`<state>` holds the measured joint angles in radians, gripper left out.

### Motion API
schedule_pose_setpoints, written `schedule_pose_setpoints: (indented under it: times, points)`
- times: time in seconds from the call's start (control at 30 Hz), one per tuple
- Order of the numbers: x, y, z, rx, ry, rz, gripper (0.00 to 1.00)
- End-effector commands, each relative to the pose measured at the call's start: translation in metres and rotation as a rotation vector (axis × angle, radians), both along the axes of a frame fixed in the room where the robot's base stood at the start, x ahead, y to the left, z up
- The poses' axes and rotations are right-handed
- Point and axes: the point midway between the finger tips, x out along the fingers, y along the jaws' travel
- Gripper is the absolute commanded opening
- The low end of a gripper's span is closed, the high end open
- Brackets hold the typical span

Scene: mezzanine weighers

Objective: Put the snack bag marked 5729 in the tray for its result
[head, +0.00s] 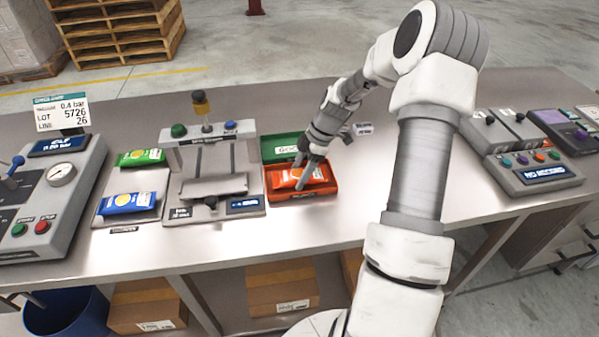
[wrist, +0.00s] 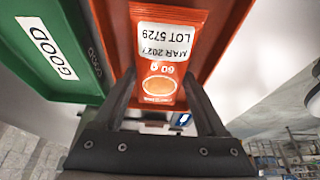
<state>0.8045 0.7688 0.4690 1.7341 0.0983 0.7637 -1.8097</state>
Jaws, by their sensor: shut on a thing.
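The orange snack bag (wrist: 165,60) is between the fingers of my gripper (wrist: 160,100). Its label reads LOT 5729 and MAR 2027, upside down in the wrist view. In the head view the orange bag (head: 305,176) is in or just over the red-orange tray (head: 303,194); I cannot tell whether it touches the floor. My gripper (head: 306,172) is shut on it from above. The green tray (head: 268,146), marked GOOD, is directly behind the red-orange tray and looks empty in its visible part. The red-orange tray's front label is too small to read.
A test press (head: 212,165) with a small display stands left of the trays. A green bag (head: 140,157) and a blue bag (head: 128,203) lie on a plate further left. A gauge console (head: 60,190) is at far left, a button console (head: 525,165) at right.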

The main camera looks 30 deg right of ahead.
Motion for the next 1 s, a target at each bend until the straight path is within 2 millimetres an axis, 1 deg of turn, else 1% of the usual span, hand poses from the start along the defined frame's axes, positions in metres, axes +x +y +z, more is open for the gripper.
schedule_pose_setpoints:
  times: [0.03, 0.1, 0.17, 0.4, 0.53, 0.67, 0.8, 1.0]
  points:
    - [0.0, 0.0, -0.002, 0.0, 0.0, 0.0, 0.77]
    - [0.0, 0.0, -0.001, 0.0, 0.0, 0.0, 0.9]
    - [0.0, 0.0, -0.001, 0.0, 0.0, 0.0, 1.0]
    - [0.0, 0.0, 0.0, 0.0, 0.0, 0.0, 1.0]
    - [0.0, -0.003, 0.008, 0.0, -0.001, -0.002, 1.0]
    - [-0.003, -0.012, 0.03, -0.003, -0.003, -0.004, 1.0]
    - [-0.006, -0.023, 0.059, -0.002, -0.003, -0.004, 1.0]
    - [-0.01, -0.037, 0.094, -0.002, -0.003, -0.002, 1.0]
